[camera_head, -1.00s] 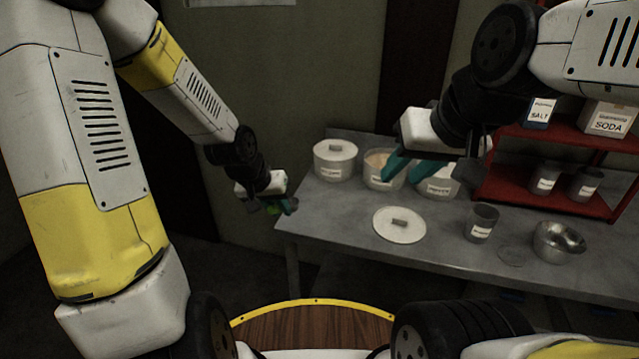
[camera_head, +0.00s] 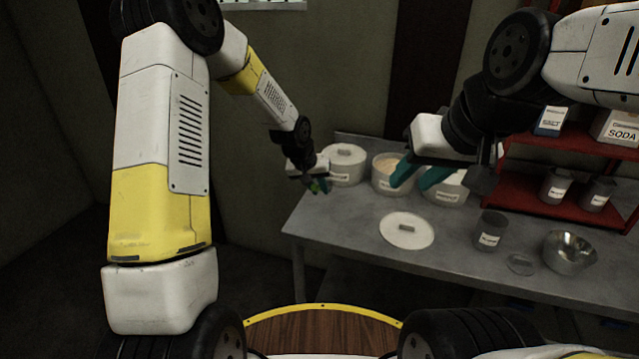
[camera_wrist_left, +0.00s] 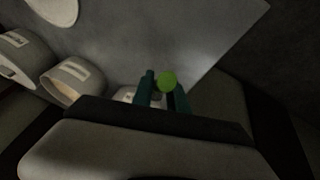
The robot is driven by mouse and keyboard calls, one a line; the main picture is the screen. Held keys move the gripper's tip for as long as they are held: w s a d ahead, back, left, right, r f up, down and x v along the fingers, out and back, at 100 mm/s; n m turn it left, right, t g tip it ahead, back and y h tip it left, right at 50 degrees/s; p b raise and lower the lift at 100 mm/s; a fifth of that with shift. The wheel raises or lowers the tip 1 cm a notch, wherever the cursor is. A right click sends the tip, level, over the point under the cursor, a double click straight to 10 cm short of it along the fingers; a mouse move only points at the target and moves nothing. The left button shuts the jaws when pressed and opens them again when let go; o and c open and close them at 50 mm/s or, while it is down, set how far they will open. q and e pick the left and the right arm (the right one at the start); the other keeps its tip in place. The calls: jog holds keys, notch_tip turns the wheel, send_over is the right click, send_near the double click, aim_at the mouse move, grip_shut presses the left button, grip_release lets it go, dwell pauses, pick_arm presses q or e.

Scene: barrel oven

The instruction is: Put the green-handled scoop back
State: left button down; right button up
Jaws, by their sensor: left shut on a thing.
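My left gripper (camera_head: 320,187) is shut on the green-handled scoop (camera_head: 316,186). It holds the scoop near the table's left end, beside the lidded white canister. In the left wrist view, the round green handle end (camera_wrist_left: 167,82) shows between the teal fingers; the scoop's bowl is not visible. My right gripper (camera_head: 414,174) is open and empty, its teal fingers in front of the canisters. The lidded canister (camera_head: 345,168) stands at the left, the open canister (camera_head: 386,187) with pale contents in the middle, and a third canister (camera_head: 445,193) is partly hidden behind the right gripper.
A loose round lid (camera_head: 400,240) lies on the grey table (camera_head: 345,232). A dark cup (camera_head: 491,230), a small clear disc (camera_head: 520,265) and a metal bowl (camera_head: 570,253) stand to its right. A red shelf (camera_head: 520,194) holds salt, soda and cups.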

pick_arm(q)
jog(key=shift+f, duration=1.15)
jog(key=shift+f, duration=0.15)
jog(key=c, duration=1.3)
grip_release()
